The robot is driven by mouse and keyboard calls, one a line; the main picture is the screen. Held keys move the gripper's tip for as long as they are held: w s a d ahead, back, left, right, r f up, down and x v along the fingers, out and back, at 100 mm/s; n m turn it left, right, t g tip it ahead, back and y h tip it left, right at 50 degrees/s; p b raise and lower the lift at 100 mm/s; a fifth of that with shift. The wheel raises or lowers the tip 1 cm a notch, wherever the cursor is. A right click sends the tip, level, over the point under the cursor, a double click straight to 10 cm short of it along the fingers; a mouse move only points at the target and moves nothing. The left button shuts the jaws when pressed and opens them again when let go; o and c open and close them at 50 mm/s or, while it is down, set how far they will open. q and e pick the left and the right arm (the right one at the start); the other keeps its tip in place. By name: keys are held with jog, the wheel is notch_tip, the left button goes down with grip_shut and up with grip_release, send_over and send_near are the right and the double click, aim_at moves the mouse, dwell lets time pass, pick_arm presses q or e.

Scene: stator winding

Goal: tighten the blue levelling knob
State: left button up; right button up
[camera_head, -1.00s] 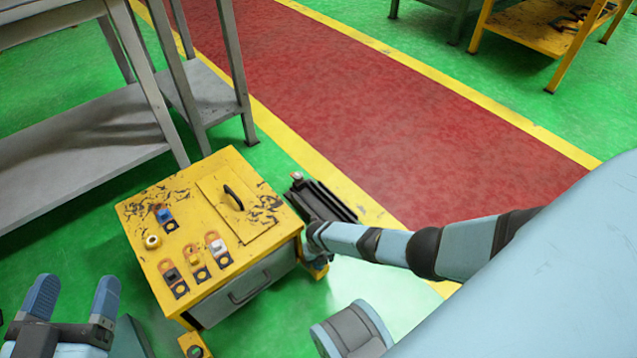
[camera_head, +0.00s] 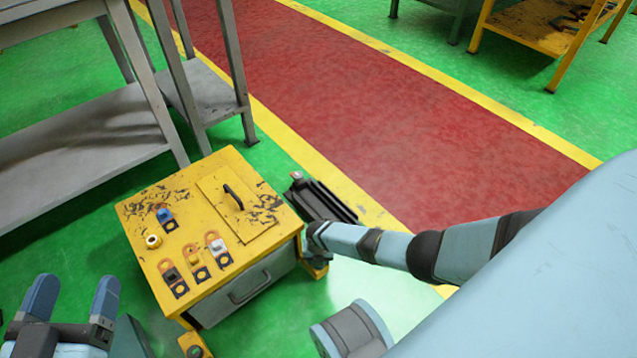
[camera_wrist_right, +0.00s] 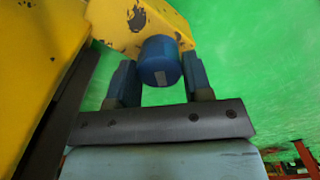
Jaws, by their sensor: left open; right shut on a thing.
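The blue levelling knob (camera_wrist_right: 160,60) is a short cylinder with a pale mark, below a scuffed yellow bracket (camera_wrist_right: 137,20) in the right wrist view. My right gripper (camera_wrist_right: 161,77) is shut on the knob, with one blue finger on each side of it. In the head view my right arm reaches to the right side of the yellow cabinet (camera_head: 150,200), and the knob and right fingertips are hidden there. My left gripper (camera_head: 74,297) is open and empty at the lower left, apart from the cabinet.
Small orange, blue and grey fittings lie on the cabinet top, with a black handle (camera_head: 233,197) on its panel. A dark ribbed part (camera_head: 322,203) stands at its right side. A grey shelf bench (camera_head: 80,140) is at the upper left. The red walkway (camera_head: 380,110) is clear.

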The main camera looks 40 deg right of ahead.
jog(key=m, duration=0.5)
jog(key=shift+m, duration=0.3)
jog(key=m+p, duration=0.1)
jog(key=m, duration=0.4)
jog(key=shift+m, duration=0.3)
jog(key=m, duration=0.5)
jog(key=shift+p, duration=0.3)
jog(key=m, duration=0.4)
jog(key=shift+m+p, duration=0.3)
jog(key=shift+m, duration=0.6)
jog(key=m, duration=1)
jog(key=shift+m+p, duration=0.3)
jog(key=shift+m, duration=0.1)
jog(key=m, duration=0.4)
jog(key=shift+m, duration=0.3)
jog(key=m, duration=0.4)
pick_arm(q)
jog(key=shift+s+d+n+g, duration=0.4)
jog(key=shift+s+d+n, duration=0.1)
jog(key=shift+n, duration=0.4)
pick_arm(e)
jog(key=shift+m, duration=0.8)
pick_arm(q)
jog(key=shift+s+f+y, duration=0.2)
jog(key=shift+f+y, duration=0.05)
jog(key=shift+y, duration=0.05)
